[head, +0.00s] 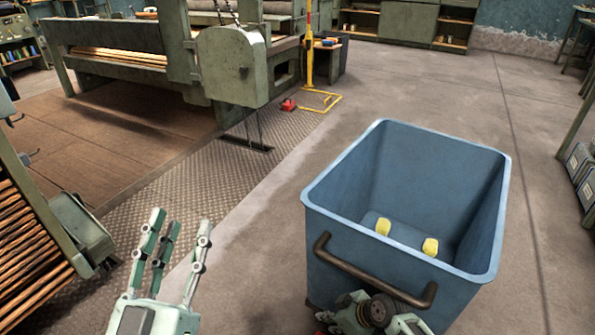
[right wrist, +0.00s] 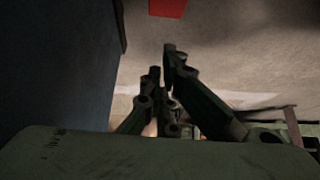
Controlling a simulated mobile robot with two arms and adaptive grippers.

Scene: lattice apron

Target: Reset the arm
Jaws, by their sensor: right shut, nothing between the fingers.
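My left gripper (head: 181,225) is at the bottom left of the head view. Its fingers point up and stand apart, open and empty, over the floor. My right gripper (head: 378,312) is at the bottom of the head view, just below the brown handle (head: 372,272) on the near side of a blue bin (head: 340,235). I cannot tell whether it touches the handle or bin. In the right wrist view its dark fingers (right wrist: 163,75) are close together, shut with nothing visible between them.
The bin holds a blue-grey item with two yellow ends (head: 404,232). A rack of copper-coloured rods (head: 25,240) stands at left. A large green machine (head: 225,65) stands behind, with a red pedal (head: 288,104) on the floor. Concrete floor (head: 450,95) is clear beyond the bin.

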